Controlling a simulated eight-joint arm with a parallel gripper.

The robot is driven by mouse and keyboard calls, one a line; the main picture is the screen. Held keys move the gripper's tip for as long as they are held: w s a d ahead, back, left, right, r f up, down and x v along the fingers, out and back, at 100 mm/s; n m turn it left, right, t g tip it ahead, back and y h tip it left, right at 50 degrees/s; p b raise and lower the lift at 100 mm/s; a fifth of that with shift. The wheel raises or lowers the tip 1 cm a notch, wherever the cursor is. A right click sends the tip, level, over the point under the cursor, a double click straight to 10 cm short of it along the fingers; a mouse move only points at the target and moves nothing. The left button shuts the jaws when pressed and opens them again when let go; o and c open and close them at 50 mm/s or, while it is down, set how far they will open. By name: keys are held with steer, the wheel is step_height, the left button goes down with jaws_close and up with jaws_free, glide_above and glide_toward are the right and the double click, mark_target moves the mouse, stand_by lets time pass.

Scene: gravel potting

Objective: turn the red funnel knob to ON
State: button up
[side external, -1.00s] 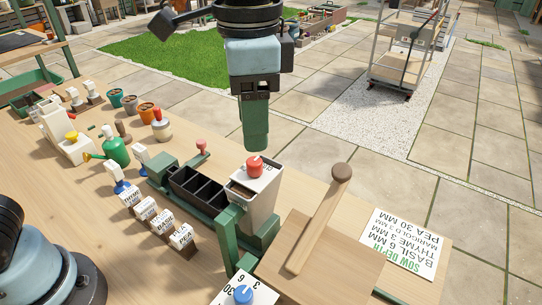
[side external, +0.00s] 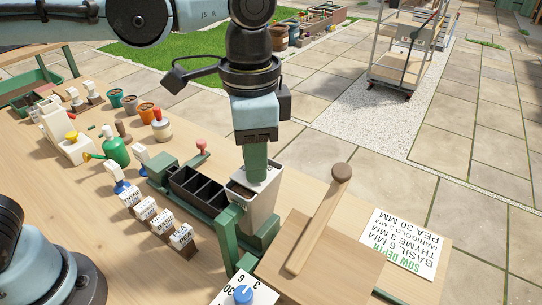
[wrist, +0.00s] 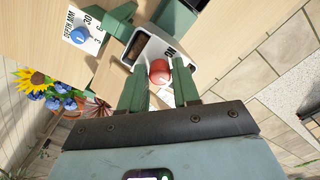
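The red knob (wrist: 159,71) sits on the pale top plate of the funnel (wrist: 148,47), with the letters ON printed beside it. In the side view the funnel (side external: 263,208) stands at the bench's right side, and my gripper's finger hides the knob. My gripper (side external: 256,178) points down right over the funnel top. In the wrist view its two green fingers (wrist: 159,76) are apart, one on each side of the knob. Gaps seem to show between fingers and knob; I cannot tell whether either touches it.
A black compartment tray (side external: 198,188) is left of the funnel. A blue depth dial (side external: 243,294) is in front. A wooden dibber (side external: 320,220) lies on a board at right, near the sow depth card (side external: 397,243). Several seed labels (side external: 160,222) stand left.

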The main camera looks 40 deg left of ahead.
jaws_close()
steer(key=shift+n, duration=0.4)
steer(key=n, duration=1.1)
steer(key=shift+n, duration=0.4)
steer(key=n, duration=0.5)
steer(key=shift+n, duration=0.3)
